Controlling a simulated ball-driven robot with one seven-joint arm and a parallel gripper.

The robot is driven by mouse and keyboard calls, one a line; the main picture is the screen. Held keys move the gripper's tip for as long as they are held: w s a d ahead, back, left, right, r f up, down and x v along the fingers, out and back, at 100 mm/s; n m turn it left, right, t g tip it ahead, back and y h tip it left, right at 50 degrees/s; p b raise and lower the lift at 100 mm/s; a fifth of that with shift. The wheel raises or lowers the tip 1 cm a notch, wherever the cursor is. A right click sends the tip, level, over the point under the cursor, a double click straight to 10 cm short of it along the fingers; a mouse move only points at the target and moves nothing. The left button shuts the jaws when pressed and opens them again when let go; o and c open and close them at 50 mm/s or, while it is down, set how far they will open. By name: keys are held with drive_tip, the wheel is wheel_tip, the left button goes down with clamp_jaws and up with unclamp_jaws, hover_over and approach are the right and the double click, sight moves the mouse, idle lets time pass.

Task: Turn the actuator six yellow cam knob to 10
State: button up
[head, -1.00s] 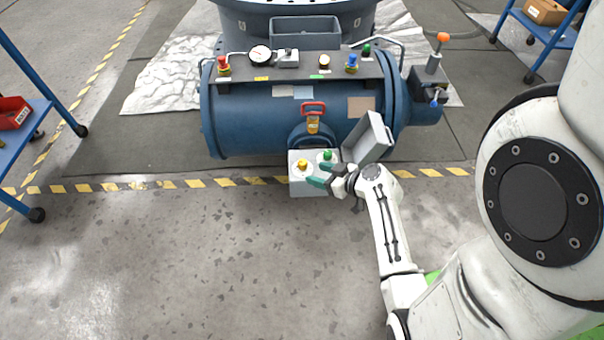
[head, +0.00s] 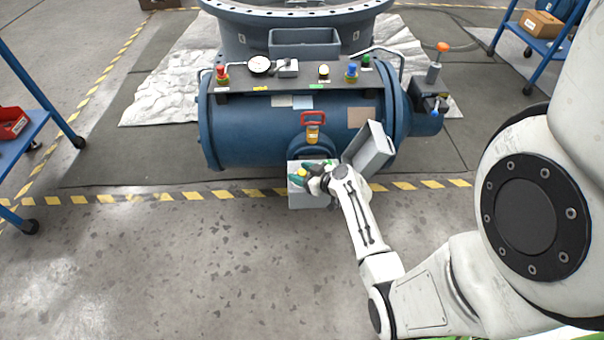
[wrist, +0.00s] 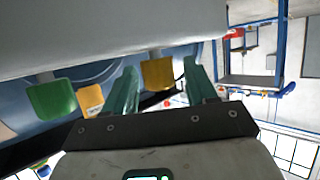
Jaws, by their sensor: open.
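The yellow cam knob (head: 301,172) sits on the light grey control box (head: 308,201) in front of the blue cylinder. In the wrist view the yellow knob (wrist: 157,73) shows between my two green fingers, with gaps on both sides. My gripper (head: 308,176) is at the box, open, with its fingers on either side of the knob; it also shows in the wrist view (wrist: 162,80). The green knob (wrist: 52,100) is left of the fingers in the wrist view and is hidden by my gripper in the head view. The number the yellow knob points to cannot be read.
The box's grey lid (head: 371,150) stands open right beside my gripper. A red-handled yellow lock (head: 313,126) hangs on the blue cylinder (head: 255,138) behind. Gauge and buttons line its top plate. Blue carts stand at far left and right. The floor in front is clear.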

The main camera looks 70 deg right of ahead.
drive_tip(key=c, duration=1)
drive_tip(key=shift+o, duration=0.2)
